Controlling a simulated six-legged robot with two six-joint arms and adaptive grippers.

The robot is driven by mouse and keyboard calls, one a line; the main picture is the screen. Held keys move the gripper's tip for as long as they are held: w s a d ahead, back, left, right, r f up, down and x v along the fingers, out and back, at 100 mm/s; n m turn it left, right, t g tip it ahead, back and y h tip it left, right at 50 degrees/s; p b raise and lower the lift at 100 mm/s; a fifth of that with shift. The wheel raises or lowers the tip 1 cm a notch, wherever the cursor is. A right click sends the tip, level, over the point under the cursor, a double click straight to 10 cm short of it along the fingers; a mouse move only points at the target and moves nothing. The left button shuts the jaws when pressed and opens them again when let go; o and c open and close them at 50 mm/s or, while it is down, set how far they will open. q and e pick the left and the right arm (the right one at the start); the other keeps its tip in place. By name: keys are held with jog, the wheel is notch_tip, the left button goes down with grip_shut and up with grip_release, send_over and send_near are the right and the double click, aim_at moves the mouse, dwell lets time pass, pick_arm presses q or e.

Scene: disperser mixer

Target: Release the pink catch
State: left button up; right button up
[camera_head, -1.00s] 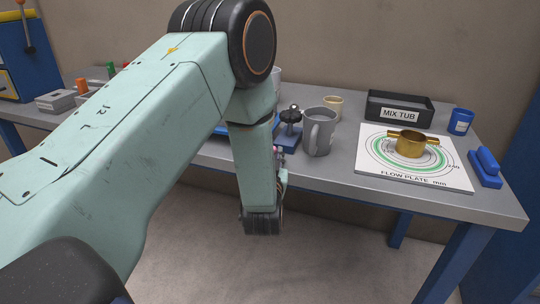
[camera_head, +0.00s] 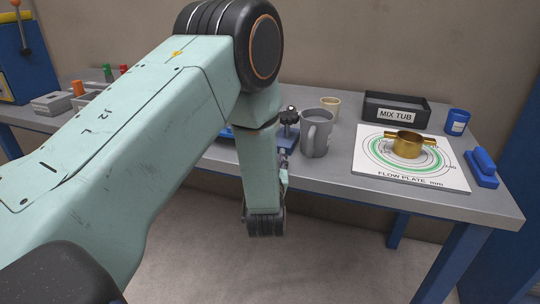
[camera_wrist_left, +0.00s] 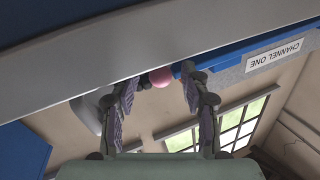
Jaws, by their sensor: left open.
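In the left wrist view the pink catch (camera_wrist_left: 160,77) is a small round knob at the edge of a blue part, beside the grey bench edge. My left gripper (camera_wrist_left: 159,84) is open, with one finger on each side of the knob and a gap to each. I cannot tell whether the knob lies fully between the fingertips. In the head view my left arm covers most of the gripper (camera_head: 284,168), which is at the bench's front edge below the blue base (camera_head: 287,136). The pink catch cannot be made out there. My right gripper is not in view.
A black knob (camera_head: 289,116) rises from the blue base.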

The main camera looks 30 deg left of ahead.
pick_arm(q)
jog(key=v, duration=1.2)
dwell(0.4)
jog(key=s+d+f+m+g+h, duration=0.25)
jog(key=s+f+g, duration=0.2)
jog(key=f, duration=0.45)
jog(key=s+d+f+m+g+h, duration=0.1)
jog(key=s+f+g+h, duration=0.35)
jog(key=f, duration=0.45)
jog(key=s+d+f+g+h, duration=0.1)
jog(key=s+f+g, duration=0.2)
jog(key=s, duration=0.7)
jog(key=s+d+f+g+h, duration=0.1)
jog(key=s+f+g, duration=0.2)
jog(key=s, duration=0.8)
notch_tip(320, 180, down, 2)
jog(key=shift+d+f, duration=0.2)
jog(key=shift+d, duration=0.1)
